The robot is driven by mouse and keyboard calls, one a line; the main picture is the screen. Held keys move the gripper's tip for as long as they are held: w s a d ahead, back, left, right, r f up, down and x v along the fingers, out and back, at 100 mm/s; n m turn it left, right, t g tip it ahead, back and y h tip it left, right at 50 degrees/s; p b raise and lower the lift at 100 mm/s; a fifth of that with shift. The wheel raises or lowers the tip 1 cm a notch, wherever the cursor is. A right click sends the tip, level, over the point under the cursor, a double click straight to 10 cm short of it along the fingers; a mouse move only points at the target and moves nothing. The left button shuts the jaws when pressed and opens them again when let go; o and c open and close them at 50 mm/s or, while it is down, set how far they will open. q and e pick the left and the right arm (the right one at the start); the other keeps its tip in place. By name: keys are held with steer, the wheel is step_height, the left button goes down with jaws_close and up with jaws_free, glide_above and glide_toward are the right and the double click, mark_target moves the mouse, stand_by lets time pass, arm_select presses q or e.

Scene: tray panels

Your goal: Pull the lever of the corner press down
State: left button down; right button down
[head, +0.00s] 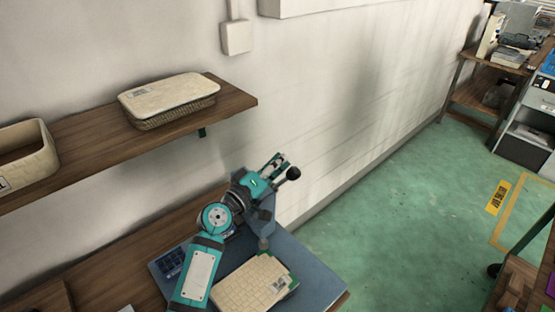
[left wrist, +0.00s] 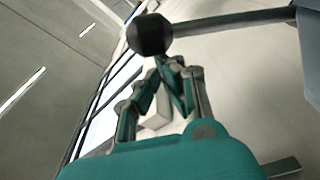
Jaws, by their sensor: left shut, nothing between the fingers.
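The corner press (head: 266,213) is blue-grey and stands on a blue-grey base plate (head: 318,272), partly hidden by my left arm. Its lever ends in a black ball knob (head: 293,173), which is raised. In the left wrist view the knob (left wrist: 150,34) sits at the end of a grey lever rod (left wrist: 230,21) that runs right to the press body (left wrist: 311,45). My left gripper (head: 277,159) is shut and empty, close beside the knob. In the left wrist view its fingertips (left wrist: 170,62) are just below the knob; I cannot tell whether they touch.
A cream woven tray panel (head: 250,284) on a green piece lies on the base plate. A wall shelf (head: 80,140) holds a lidded basket (head: 170,97) and an open basket (head: 28,150) above the bench.

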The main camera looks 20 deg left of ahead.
arm_select(q)
steer(key=s+d+f+m+h+b, duration=0.1)
steer(key=s+d+f+m+b, duration=0.2)
steer(key=f+b, duration=0.3)
steer(key=s+d+f+m+h+b, duration=0.1)
steer(key=s+d+f+m+b, duration=0.2)
steer(key=d+f+m+b, duration=0.2)
steer(key=shift+d+f+m+b, duration=0.25)
steer(key=shift+f+m+b, duration=0.35)
steer(key=shift+f+b, duration=0.5)
steer(key=shift+r, duration=0.1)
stand_by(0.4)
step_height(320, 180, up, 11)
steer(key=shift+w+a+r, duration=0.15)
steer(key=shift+r, duration=0.05)
stand_by(0.5)
